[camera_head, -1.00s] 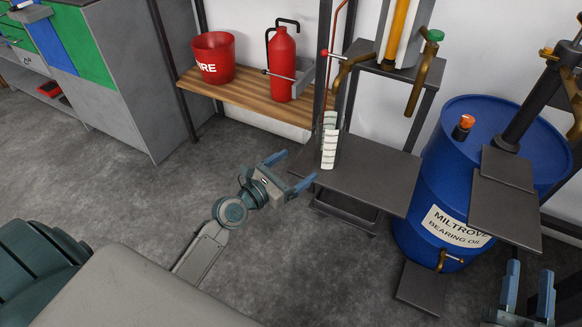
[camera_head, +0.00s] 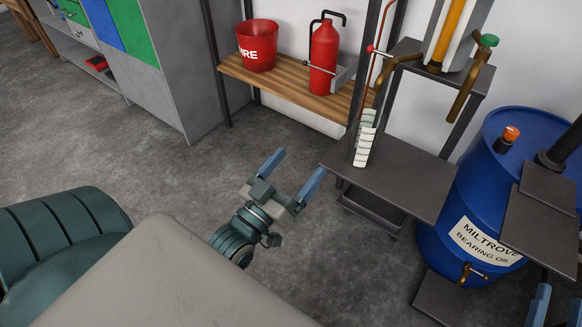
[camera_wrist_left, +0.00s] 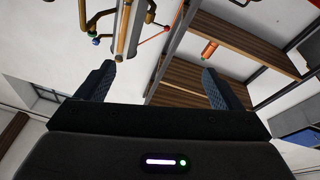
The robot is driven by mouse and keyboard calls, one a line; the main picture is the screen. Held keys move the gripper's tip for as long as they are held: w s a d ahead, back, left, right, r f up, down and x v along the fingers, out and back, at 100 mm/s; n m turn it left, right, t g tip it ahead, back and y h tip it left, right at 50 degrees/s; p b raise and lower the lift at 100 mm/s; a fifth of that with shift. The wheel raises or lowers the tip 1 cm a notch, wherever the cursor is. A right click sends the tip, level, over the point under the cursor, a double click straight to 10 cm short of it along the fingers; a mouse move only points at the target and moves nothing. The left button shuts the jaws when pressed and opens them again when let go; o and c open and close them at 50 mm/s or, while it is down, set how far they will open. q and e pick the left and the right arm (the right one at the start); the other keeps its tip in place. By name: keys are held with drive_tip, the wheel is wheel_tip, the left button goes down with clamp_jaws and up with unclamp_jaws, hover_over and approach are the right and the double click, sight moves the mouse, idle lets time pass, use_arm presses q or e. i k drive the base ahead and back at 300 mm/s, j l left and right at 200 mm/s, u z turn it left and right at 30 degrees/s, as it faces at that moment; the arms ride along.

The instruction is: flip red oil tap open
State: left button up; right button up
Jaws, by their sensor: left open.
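The red oil tap is a thin lever with a red knob (camera_head: 370,49), beside a brass spout (camera_head: 392,68) on the upper shelf of a dark stand. The red knob also shows in the left wrist view (camera_wrist_left: 167,28), beyond my fingers and well apart from them. My left gripper (camera_head: 301,161) is open and empty above the floor, left of and below the tap; its fingers also show in the left wrist view (camera_wrist_left: 158,67). My right gripper (camera_head: 559,302) is cut off at the bottom right corner, its blue fingers apart.
A green-handled tap (camera_head: 488,40) stands right of the red one. A dark lower shelf (camera_head: 410,185) juts out below, with a pale stepped strip (camera_head: 365,140). A blue oil drum (camera_head: 470,200) stands right. A red bucket (camera_head: 257,47) and extinguisher (camera_head: 323,58) sit on a wooden shelf.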

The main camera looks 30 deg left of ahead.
sight(370, 49)
drive_tip(key=k+j+u, duration=0.1)
drive_tip(key=j+u, duration=0.35)
drive_tip(key=i+j, duration=0.1)
drive_tip(key=j, duration=0.45)
drive_tip(key=i+j, duration=0.15)
drive_tip(key=j, duration=0.35)
drive_tip(key=i+j, duration=0.1)
drive_tip(key=j, duration=0.45)
drive_tip(key=i+j+z, duration=0.1)
drive_tip(key=j, duration=0.4)
drive_tip(key=i+j, duration=0.1)
drive_tip(key=j, duration=0.45)
